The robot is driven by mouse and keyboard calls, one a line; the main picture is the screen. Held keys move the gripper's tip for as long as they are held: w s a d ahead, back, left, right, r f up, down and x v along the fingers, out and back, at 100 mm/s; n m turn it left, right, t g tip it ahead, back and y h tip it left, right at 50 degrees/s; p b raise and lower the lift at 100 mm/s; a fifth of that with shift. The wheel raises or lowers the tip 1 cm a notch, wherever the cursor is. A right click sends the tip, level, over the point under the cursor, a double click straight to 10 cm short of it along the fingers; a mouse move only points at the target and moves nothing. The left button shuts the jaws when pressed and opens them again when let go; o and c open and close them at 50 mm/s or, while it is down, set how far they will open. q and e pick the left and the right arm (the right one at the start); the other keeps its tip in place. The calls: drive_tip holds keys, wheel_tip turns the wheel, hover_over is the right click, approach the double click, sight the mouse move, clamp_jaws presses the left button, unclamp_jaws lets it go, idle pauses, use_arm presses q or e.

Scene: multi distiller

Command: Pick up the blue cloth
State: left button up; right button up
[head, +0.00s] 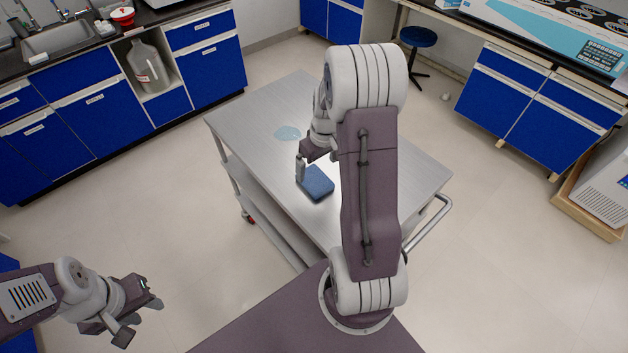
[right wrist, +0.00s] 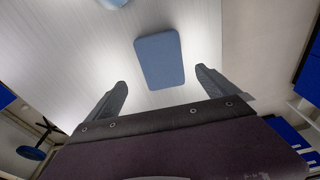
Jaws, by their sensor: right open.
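The blue cloth (head: 316,184) is a folded, rounded rectangular pad lying flat on the metal cart top (head: 260,125). In the right wrist view the cloth (right wrist: 160,60) lies ahead of and between the two fingers, apart from them. My right gripper (head: 302,170) is open and empty, just above the cloth's far left edge in the head view; it also shows in the right wrist view (right wrist: 160,85). My left gripper (head: 140,322) is at the lower left, away from the cart, with nothing visible in it. Its fingers look apart.
A light blue puddle-like patch (head: 288,133) is on the cart top beyond the cloth. The cart has a side handle (head: 430,222) at the right. Blue cabinets (head: 100,115) stand at the back left. A blue stool (head: 418,40) is behind. Floor around the cart is clear.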

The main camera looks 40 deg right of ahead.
sight(315, 179)
drive_tip(key=f, duration=0.5)
drive_tip(key=shift+w+a+f, duration=0.2)
drive_tip(key=shift+f, duration=0.2)
drive_tip(key=shift+s+r, duration=0.1)
drive_tip(key=c, duration=1.4)
